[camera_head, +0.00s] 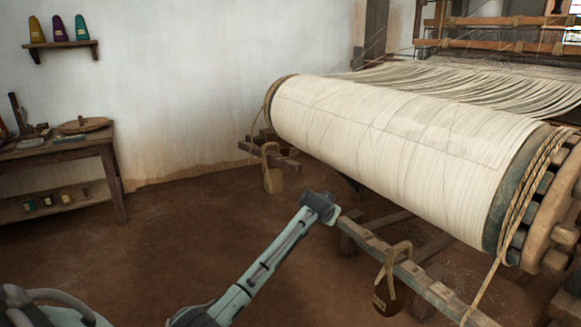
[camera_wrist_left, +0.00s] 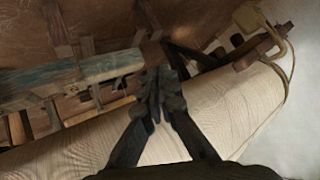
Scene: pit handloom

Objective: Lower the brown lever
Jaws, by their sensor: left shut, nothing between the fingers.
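Two brown wooden bars show at the warp beam in the head view. The near bar (camera_head: 421,281) slopes down to the front right and has a brown weight (camera_head: 390,293) hung on it. The far bar (camera_head: 283,161) sits at the beam's left end with a tan weight (camera_head: 273,177). I cannot tell which is the lever meant. My left gripper (camera_head: 335,213) is shut and empty near the upper end of the near bar; contact is unclear. In the left wrist view, the closed fingers (camera_wrist_left: 155,98) overlap the cream-wound beam (camera_wrist_left: 235,108). My right gripper is not in view.
The large cream-wound warp beam (camera_head: 390,135) fills the right side, with a toothed wooden wheel (camera_head: 541,225) at its near end. A side table (camera_head: 62,151) stands at left. Brown floor (camera_head: 180,225) is open between them.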

